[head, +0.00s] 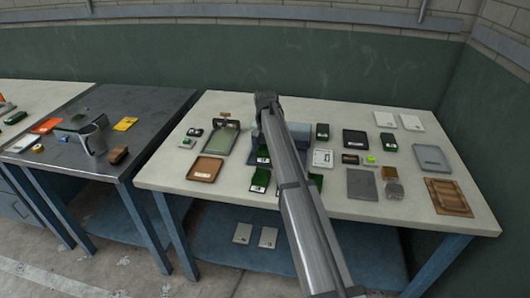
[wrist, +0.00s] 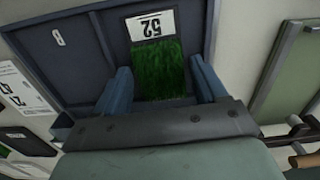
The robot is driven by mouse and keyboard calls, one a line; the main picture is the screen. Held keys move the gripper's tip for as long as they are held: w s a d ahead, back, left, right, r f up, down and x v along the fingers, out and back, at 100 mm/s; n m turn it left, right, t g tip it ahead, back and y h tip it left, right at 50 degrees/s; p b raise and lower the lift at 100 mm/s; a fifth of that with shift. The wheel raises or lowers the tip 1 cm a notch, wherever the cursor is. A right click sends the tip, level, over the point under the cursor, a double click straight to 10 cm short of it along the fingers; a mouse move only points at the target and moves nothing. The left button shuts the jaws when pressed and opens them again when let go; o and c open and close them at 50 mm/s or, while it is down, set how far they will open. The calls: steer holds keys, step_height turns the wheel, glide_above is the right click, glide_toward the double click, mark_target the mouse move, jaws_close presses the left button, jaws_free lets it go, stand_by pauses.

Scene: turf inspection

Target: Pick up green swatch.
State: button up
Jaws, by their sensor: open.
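In the wrist view, a green swatch (wrist: 158,56) of turf with a white label reading 52, seen upside down, lies in a dark blue-grey tray (wrist: 75,70). My gripper (wrist: 161,72) is open, with one blue finger on each side of the swatch. I cannot tell whether the fingers touch it. The swatch's near edge is partly hidden by the gripper body. In the head view, my arm crosses the middle of the pale table and hides part of the tray area. Other dark green swatches (head: 258,187) lie beside the arm there.
The pale table (head: 165,178) holds a brown tray (head: 204,169), a green-faced framed panel (head: 218,142), a grey plate (head: 361,184) and a wooden board (head: 448,197). In the wrist view, the framed panel (wrist: 290,72) stands close at the right. A dark side table (head: 85,160) stands at the left.

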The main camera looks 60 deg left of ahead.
steer(key=shift+c, duration=0.3)
steer(key=c, duration=0.7)
steer(key=shift+c, duration=0.2)
steer(key=shift+r, duration=0.15)
